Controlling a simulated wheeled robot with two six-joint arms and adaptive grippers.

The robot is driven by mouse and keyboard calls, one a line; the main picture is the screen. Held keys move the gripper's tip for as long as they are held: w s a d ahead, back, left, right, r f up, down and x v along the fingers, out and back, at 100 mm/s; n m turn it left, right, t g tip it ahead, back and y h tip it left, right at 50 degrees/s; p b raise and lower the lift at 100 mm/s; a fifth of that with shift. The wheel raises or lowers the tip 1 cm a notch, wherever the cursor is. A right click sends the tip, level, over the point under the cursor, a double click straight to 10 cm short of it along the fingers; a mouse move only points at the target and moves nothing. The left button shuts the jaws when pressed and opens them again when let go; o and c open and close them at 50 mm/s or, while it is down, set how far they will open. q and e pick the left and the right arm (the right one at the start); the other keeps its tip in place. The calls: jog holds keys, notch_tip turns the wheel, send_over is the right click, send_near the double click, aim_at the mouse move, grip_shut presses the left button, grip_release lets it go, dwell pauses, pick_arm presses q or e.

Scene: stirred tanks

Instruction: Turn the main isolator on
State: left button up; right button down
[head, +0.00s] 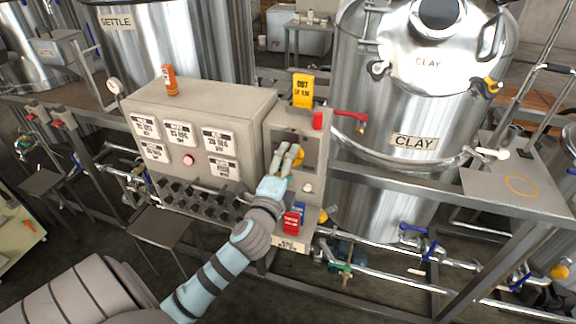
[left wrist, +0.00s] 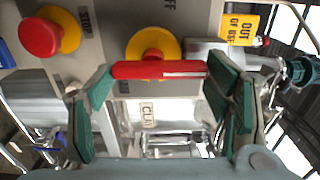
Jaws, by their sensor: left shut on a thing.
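The main isolator is a red bar handle (left wrist: 150,70) on a round yellow base (left wrist: 152,43), with part of an OFF label above it in the left wrist view. My left gripper (left wrist: 160,76) is shut on the red handle, one finger at each end of the bar. In the head view my left gripper (head: 289,158) reaches the right-hand part of the grey control cabinet and hides most of the isolator. A bit of yellow (head: 299,156) shows beside the fingers. My right gripper is not in view.
A red stop button (left wrist: 40,38) on a yellow ring sits beside the isolator. A yellow OUT OF USE tag (head: 303,90) stands on the cabinet (head: 215,98). Red and blue tags hang below my gripper. The CLAY tank (head: 395,165) stands close on the right.

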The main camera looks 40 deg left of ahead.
pick_arm(q)
jog(key=o, duration=1.1)
jog(key=shift+o, duration=0.2)
jog(key=v, duration=1.2)
